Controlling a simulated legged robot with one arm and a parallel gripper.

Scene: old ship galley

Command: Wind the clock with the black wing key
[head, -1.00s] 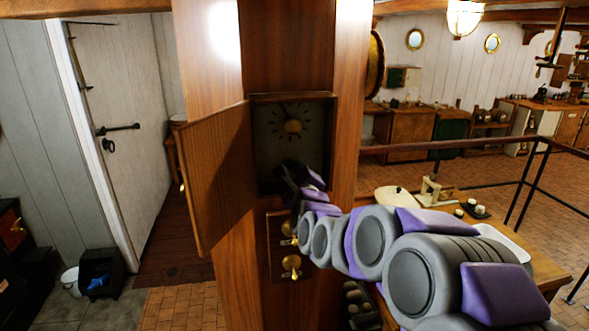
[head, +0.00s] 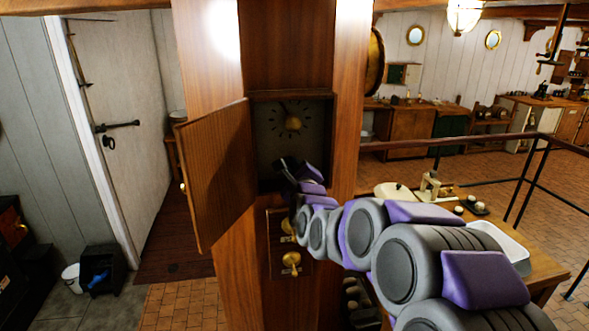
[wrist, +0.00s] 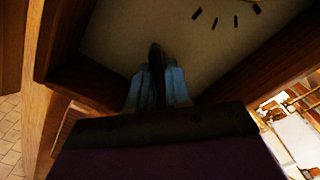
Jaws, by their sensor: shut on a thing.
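The clock (head: 272,128) sits in a wooden case on the post, with a pale dial, dark hour marks and a brass centre. Its wooden door (head: 218,175) stands open to the left. My gripper (head: 283,167) reaches into the lower part of the case. In the wrist view, my gripper (wrist: 158,82) is shut on a dark, narrow thing, likely the black wing key (wrist: 155,56), which points at the lower dial face (wrist: 150,25). Whether its tip touches the clock, and any winding hole, cannot be made out.
Brass hooks or taps on a wooden plate (head: 291,264) are fixed below the case. A table (head: 548,268) with a white tray (head: 505,245) and small items stands right of the post. A railing (head: 460,143) runs behind it.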

